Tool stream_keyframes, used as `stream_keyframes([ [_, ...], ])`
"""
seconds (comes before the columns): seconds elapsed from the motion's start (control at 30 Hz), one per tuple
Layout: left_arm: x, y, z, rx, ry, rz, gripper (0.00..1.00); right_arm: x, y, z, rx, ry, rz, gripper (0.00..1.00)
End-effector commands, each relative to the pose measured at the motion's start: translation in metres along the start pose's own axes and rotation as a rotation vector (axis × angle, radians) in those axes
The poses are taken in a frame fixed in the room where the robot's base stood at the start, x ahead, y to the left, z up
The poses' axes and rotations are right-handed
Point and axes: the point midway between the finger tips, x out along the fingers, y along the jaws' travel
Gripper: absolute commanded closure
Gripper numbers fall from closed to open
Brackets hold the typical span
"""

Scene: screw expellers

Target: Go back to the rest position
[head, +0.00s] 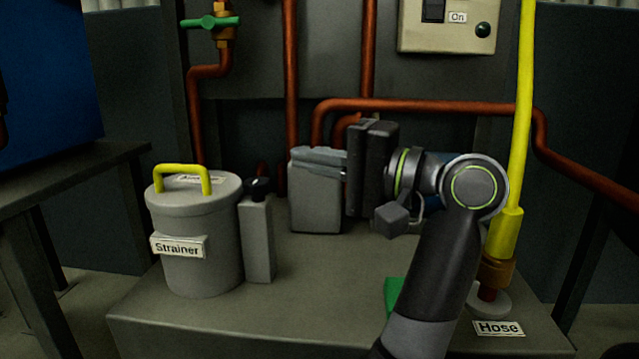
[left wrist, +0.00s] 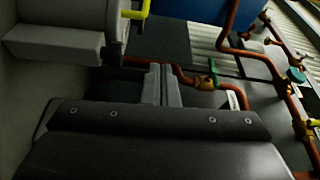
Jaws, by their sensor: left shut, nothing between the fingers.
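My left gripper (head: 318,155) is in the middle of the head view, with its fingers pointing left. Its two grey fingers are together with nothing between them. In the left wrist view the closed fingers (left wrist: 162,85) stand side by side. In the head view the gripper shows at the top of a grey block (head: 316,205) on the bench; I cannot tell whether they touch. My left forearm covers part of the bench at the right. My right gripper is not in view.
A grey strainer pot (head: 210,230) with a yellow handle (head: 182,168) stands left on the bench (head: 300,310). A yellow hose (head: 519,130) rises at the right by a Hose label (head: 498,328). Copper pipes (head: 430,105) and a switch box (head: 450,25) are behind. The bench's front middle is clear.

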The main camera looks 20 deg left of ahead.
Motion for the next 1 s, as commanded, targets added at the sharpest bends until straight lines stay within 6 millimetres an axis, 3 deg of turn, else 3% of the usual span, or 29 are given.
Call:
stream_keyframes([
  [0.13,-0.007,0.002,0.001,-0.002,0.000,0.000,1.00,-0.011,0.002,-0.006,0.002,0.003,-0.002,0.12],
  [0.4,-0.010,-0.002,0.001,0.000,0.000,0.000,1.00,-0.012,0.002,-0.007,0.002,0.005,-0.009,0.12],
  [0.73,-0.009,-0.056,-0.004,-0.001,0.000,0.001,1.00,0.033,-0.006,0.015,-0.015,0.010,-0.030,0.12],
  [1.0,-0.008,-0.081,-0.006,0.000,0.000,0.001,1.00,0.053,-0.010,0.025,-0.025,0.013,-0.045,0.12],
])
